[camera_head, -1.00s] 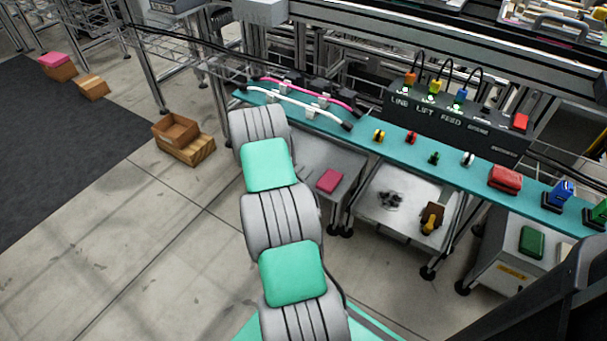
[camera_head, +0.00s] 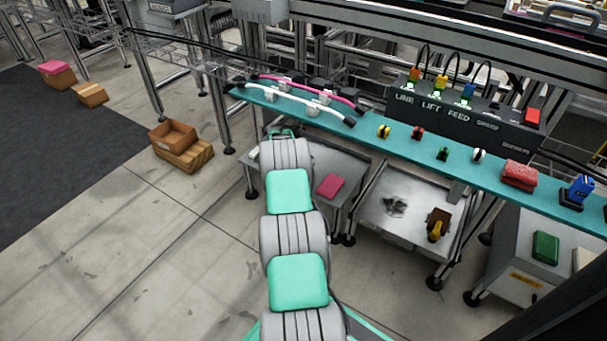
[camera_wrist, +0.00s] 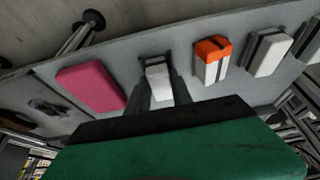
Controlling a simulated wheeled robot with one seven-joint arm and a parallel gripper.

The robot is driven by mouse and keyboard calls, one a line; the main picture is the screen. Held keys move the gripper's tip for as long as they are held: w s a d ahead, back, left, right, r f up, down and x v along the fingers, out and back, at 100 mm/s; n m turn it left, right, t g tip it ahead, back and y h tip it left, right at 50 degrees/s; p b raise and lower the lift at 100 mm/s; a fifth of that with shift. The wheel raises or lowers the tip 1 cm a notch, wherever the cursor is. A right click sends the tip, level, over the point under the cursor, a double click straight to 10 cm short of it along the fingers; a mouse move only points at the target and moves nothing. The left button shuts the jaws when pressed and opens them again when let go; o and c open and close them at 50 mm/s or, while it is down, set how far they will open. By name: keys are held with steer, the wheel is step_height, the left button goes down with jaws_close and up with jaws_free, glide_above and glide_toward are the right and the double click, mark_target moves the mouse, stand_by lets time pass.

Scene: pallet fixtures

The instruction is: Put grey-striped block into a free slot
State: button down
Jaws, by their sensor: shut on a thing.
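In the wrist view my gripper (camera_wrist: 160,90) is shut on a pale block (camera_wrist: 158,72) with a dark grey band near its far end. The block is between the two dark fingers, over or on a grey surface (camera_wrist: 130,60); I cannot tell whether it touches. A pink block (camera_wrist: 92,86) lies to its left. To its right are an orange-and-white block (camera_wrist: 213,60) and a pale block with a dark stripe (camera_wrist: 268,53). Another pale block (camera_wrist: 313,42) is at the right edge. No slot shows clearly. In the head view my arm hides the gripper.
In the head view a teal shelf (camera_head: 365,138) with cables, knobs and a control box (camera_head: 455,118) runs above the low metal tables. A pink item (camera_head: 331,185) lies on the left table (camera_head: 345,165). Wooden boxes (camera_head: 182,150) stand on the floor at left.

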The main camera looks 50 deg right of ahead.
steer(key=shift+f, duration=0.2)
steer(key=c, duration=1.1)
jaws_free()
steer(key=shift+c, duration=0.2)
